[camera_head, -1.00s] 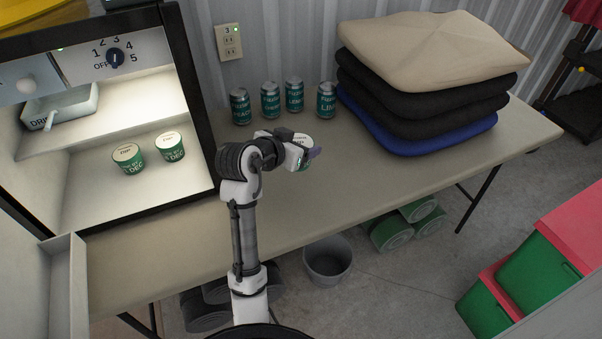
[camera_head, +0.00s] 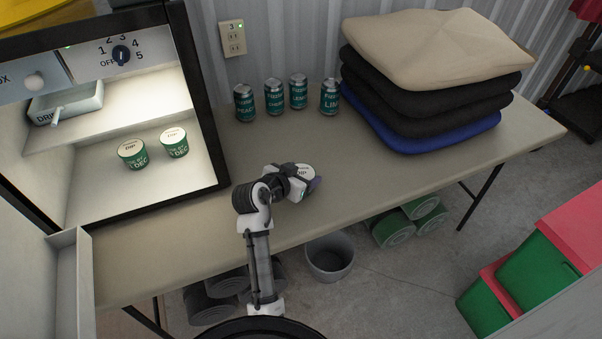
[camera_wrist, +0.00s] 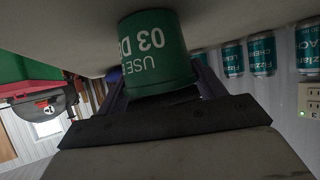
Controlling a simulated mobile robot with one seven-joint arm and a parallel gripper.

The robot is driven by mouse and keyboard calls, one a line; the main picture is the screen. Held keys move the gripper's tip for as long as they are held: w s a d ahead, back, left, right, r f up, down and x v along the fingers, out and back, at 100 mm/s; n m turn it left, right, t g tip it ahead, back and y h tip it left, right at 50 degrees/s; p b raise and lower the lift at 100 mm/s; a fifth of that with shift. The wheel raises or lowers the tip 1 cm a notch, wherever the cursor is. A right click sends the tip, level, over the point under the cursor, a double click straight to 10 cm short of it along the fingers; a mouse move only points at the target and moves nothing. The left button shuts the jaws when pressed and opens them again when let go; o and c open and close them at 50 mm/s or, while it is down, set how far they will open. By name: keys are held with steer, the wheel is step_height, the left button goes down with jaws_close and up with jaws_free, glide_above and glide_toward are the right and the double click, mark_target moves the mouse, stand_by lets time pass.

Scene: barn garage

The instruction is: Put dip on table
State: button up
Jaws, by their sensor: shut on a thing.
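A green dip cup with a white lid (camera_head: 304,171) is held in my gripper (camera_head: 308,184) over the table near its front edge. In the wrist view the green dip cup (camera_wrist: 157,52) sits between the fingers, its printed side toward the camera and the picture turned over. The cup is close to the tabletop; I cannot tell whether it touches. The table (camera_head: 400,185) is a long beige folding table. Two more dip cups, one at the left (camera_head: 132,154) and one at the right (camera_head: 174,142), stand inside the open lit fridge.
Several teal cans (camera_head: 273,97) stand along the back of the table. A stack of folded cushions (camera_head: 430,75) fills the right rear. The open fridge (camera_head: 205,110) stands at the left. The front middle of the table is clear. A grey bin (camera_head: 329,258) is on the floor.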

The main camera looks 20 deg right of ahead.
steer(key=shift+f, duration=0.1)
steer(key=o, duration=0.7)
steer(key=shift+f, duration=0.1)
steer(key=o, duration=0.5)
steer(key=shift+r, duration=0.25)
steer(key=b+v, duration=0.2)
steer(key=v, duration=1)
